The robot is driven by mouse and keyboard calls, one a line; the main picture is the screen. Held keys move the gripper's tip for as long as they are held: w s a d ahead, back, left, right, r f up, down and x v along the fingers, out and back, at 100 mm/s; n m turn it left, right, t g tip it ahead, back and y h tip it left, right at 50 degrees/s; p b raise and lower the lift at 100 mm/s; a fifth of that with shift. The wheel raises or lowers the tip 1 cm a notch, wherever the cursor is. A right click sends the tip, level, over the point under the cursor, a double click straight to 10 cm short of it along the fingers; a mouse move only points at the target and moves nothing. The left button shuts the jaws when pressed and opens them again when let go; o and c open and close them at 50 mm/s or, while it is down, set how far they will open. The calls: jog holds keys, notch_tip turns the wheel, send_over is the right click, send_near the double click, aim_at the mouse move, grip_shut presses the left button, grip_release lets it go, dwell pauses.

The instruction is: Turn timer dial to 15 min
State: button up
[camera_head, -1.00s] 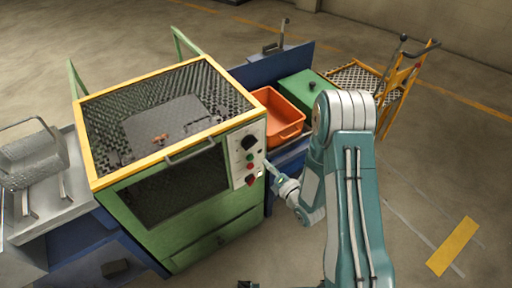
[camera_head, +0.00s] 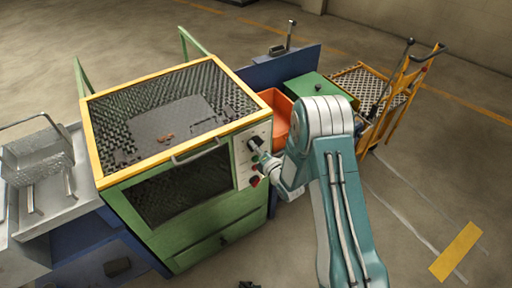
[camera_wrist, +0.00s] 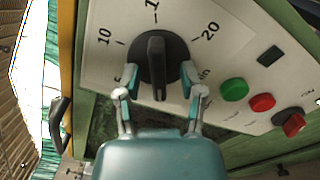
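The black timer dial (camera_wrist: 157,62) is on the white control panel (camera_wrist: 100,55) of the green furnace. It also shows in the head view (camera_head: 254,143). Its raised grip bar stands upright in the wrist view, in line with a partly cut-off mark between 10 and 20. I cannot tell which end is the pointer. My gripper (camera_wrist: 159,78) is open, with one finger at each side of the dial's lower half. Gaps show between the fingers and the grip bar. In the head view my gripper (camera_head: 262,157) is at the panel, partly covering it.
Beside the dial are a green button (camera_wrist: 234,89), a red button (camera_wrist: 262,102) and a red-black switch (camera_wrist: 291,122). The furnace handle (camera_head: 194,153) is left of the panel. An orange bin (camera_head: 274,108) and a green box (camera_head: 322,90) stand behind my arm.

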grip_shut()
jog(key=shift+d, duration=0.1)
